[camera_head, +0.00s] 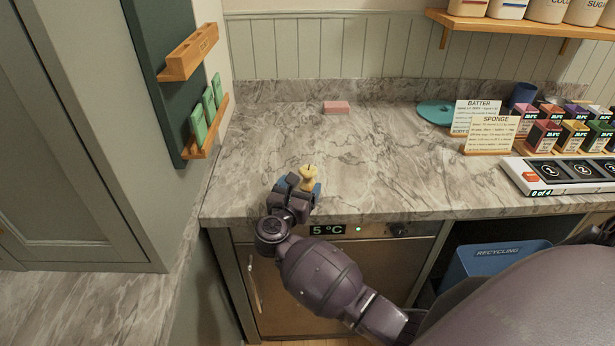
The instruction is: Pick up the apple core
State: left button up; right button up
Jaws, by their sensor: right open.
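The apple core (309,174) is small and pale yellow with a dark stem on top. It stands upright on the marbled counter (370,150) near its front edge. My right gripper (304,184) is at the apple core, its blue-tipped fingers open and low around or just in front of it. I cannot tell whether the fingers touch it. The lower part of the core is hidden by the gripper. My left gripper is not in view.
A pink block (336,107) lies at the back. A teal disc (437,112), recipe cards (491,133), several small boxes (545,135) and a numbered panel (560,176) stand right. A blue recycling bin (492,264) is below the counter. The counter's middle is clear.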

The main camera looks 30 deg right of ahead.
aim_at(305, 177)
jog(key=shift+p+x, duration=0.3)
jog(key=shift+x, duration=2.5)
jog(key=c, duration=1)
jog(key=shift+r, duration=0.1)
